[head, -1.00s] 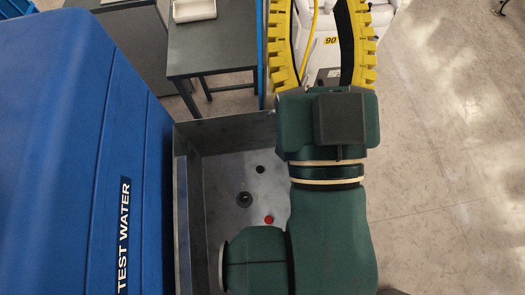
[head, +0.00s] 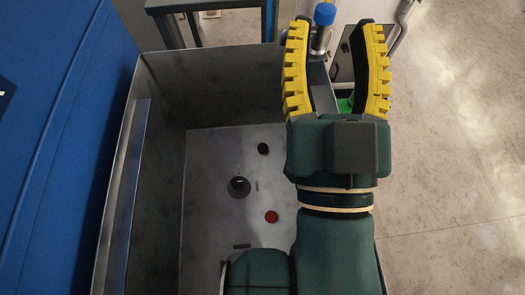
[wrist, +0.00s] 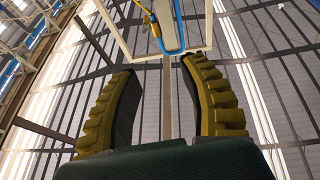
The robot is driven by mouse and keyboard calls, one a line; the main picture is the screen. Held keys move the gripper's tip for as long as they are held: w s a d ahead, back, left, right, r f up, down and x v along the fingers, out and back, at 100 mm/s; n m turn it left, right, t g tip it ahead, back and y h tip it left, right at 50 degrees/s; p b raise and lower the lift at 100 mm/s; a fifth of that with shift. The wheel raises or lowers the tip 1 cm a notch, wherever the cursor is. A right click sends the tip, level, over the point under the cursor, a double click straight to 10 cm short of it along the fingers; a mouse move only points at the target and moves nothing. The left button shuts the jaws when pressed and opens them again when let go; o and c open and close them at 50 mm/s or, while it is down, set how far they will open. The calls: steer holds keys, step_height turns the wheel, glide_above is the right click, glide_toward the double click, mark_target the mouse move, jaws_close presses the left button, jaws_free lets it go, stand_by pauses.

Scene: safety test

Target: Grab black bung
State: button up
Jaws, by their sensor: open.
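The black bung (head: 263,149) is a small dark round piece on the floor of a grey metal basin in the head view. A red round piece (head: 271,217) lies nearer on the same floor. A dark round fitting (head: 239,187), like a drain, sits left of both. My gripper (head: 337,30) has yellow ribbed fingers spread apart with nothing held between them. It is above and to the right of the black bung, near the basin's far right corner. In the wrist view my gripper (wrist: 160,80) is open and faces the ceiling structure; the bung is not in that view.
The metal basin (head: 157,95) has high walls around the pieces. A blue tank (head: 60,130) stands along the left. A blue-capped metal fitting (head: 324,14) shows between my fingers at the back. Open floor (head: 460,190) lies to the right.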

steer(key=shift+f, duration=0.1)
stand_by(0.3)
steer(key=o, duration=0.5)
